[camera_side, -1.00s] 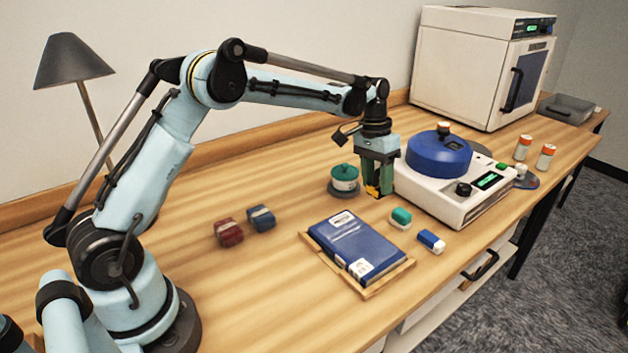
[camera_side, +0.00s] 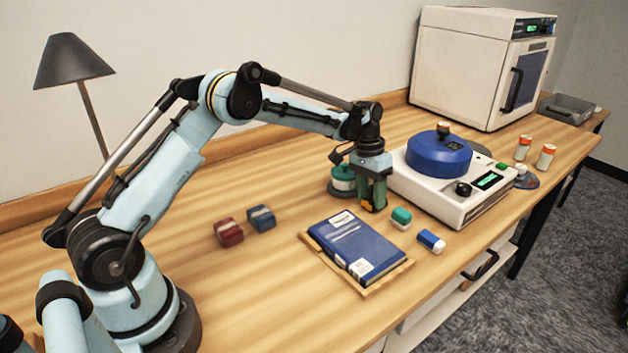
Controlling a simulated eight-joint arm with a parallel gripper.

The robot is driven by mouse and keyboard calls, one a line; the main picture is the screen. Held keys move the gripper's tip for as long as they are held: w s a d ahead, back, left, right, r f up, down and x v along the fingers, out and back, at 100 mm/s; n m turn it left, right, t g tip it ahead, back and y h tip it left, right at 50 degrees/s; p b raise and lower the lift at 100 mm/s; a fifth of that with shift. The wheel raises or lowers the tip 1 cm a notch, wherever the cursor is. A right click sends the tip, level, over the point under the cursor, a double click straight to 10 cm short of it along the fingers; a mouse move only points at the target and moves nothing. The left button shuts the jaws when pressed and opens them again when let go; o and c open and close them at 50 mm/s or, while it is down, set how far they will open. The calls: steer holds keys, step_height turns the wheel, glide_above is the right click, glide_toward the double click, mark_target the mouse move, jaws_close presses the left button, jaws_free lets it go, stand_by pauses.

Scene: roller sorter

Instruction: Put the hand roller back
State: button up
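I cannot tell for sure which thing is the hand roller. A small teal-and-white piece (camera_side: 401,217) and a small blue-and-white piece (camera_side: 431,241) lie on the table right of the book. My gripper (camera_side: 373,206) points down just left of the teal-and-white piece, its green fingers close to the table behind the book. Its fingertips are small and dark here, so I cannot tell whether it is open or holds anything. A round teal-and-white container (camera_side: 342,178) on a dark base stands just behind my gripper, partly covered by it.
A blue book (camera_side: 356,247) lies on a wooden tray (camera_side: 374,291). A red block (camera_side: 228,232) and a blue block (camera_side: 261,218) sit to the left. A white machine with a blue lid (camera_side: 438,155) stands right of my gripper. Orange-and-white vials (camera_side: 546,157) and an oven (camera_side: 455,75) are beyond.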

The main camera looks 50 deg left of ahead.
steer(key=o, duration=0.4)
step_height(320, 180, up, 12)
steer(key=a, duration=0.2)
steer(key=s+d+r+t, duration=0.2)
steer(key=s+d+r, duration=0.1)
steer(key=s+r, duration=0.3)
steer(key=shift+s+d+f+t+y, duration=0.35)
steer(key=shift+s+d+f+t, duration=0.4)
steer(key=shift+s, duration=2.2)
steer(key=shift+s+d+f+t+y, duration=0.3)
steer(key=shift+s+d+f+t, duration=0.5)
steer(key=shift+s, duration=2.15)
steer(key=shift+s+d+f+t+y, duration=0.4)
steer(key=shift+s+f+t, duration=0.65)
steer(key=shift+s, duration=1.9)
